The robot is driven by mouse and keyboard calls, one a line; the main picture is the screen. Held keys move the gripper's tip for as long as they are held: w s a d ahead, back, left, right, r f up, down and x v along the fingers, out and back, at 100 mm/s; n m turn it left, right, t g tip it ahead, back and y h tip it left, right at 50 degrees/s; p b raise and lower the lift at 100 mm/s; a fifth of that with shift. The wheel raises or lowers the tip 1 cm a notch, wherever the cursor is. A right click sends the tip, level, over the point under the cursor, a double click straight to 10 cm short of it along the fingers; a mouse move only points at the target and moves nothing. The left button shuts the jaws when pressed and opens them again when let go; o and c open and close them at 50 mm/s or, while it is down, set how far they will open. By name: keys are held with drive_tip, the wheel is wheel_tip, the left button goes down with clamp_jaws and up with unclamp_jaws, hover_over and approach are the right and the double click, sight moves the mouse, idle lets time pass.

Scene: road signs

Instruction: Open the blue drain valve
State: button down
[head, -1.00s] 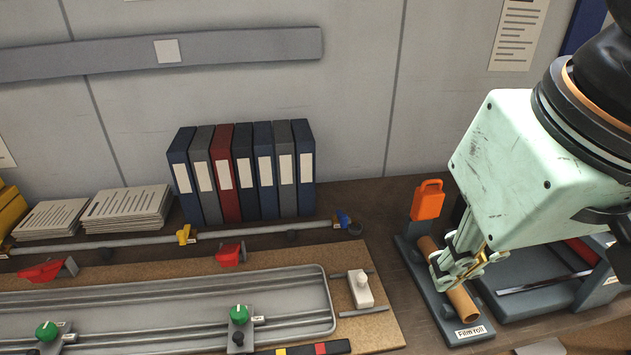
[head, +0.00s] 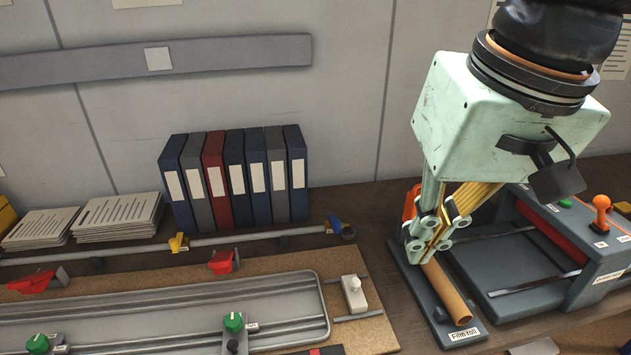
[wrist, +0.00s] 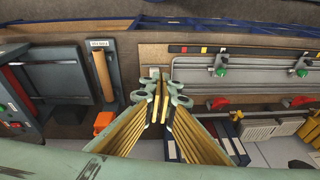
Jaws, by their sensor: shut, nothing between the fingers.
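The blue drain valve (head: 336,224) is a small blue handle at the right end of a grey pipe (head: 262,238) along the back of the bench. A dark round fitting sits beside it. My gripper (head: 426,250) is shut and empty, to the right of the valve and apart from it, in front of the film roll stand. In the wrist view my gripper (wrist: 160,88) points down over the bench with its fingertips together. I cannot make out the blue valve in that view; the fingers may hide it.
A yellow valve handle (head: 178,242) sits farther left on the pipe, with red handles (head: 223,262) in front. Binders (head: 235,180) stand behind the pipe. The brown film roll (head: 448,292) and an orange-knobbed machine (head: 602,212) are at the right. A white knob block (head: 354,292) lies on the board.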

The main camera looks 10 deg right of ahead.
drive_tip(key=w+d+f+m+g+y+p, duration=0.15)
drive_tip(key=w+m, duration=0.25)
drive_tip(key=w, duration=0.9)
drive_tip(key=w+d+f+m+g+y+p, duration=0.1)
drive_tip(key=w+f+m+g+y+p, duration=0.2)
drive_tip(key=w, duration=1)
drive_tip(key=w+d+f+m+y, duration=0.2)
drive_tip(key=w+d+f+m, duration=0.2)
drive_tip(key=w+f, duration=0.5)
drive_tip(key=w+d+f+m+y+p, duration=0.1)
drive_tip(key=w+d+f+m+y, duration=0.1)
drive_tip(key=w+d+f, duration=0.3)
drive_tip(key=shift+w+f+m, duration=0.9)
drive_tip(key=shift+w+f, duration=1.1)
drive_tip(key=shift+f, duration=0.5)
drive_tip(key=shift+f, duration=0.1)
drive_tip(key=x, duration=0.9)
drive_tip(key=shift+a+f, duration=0.3)
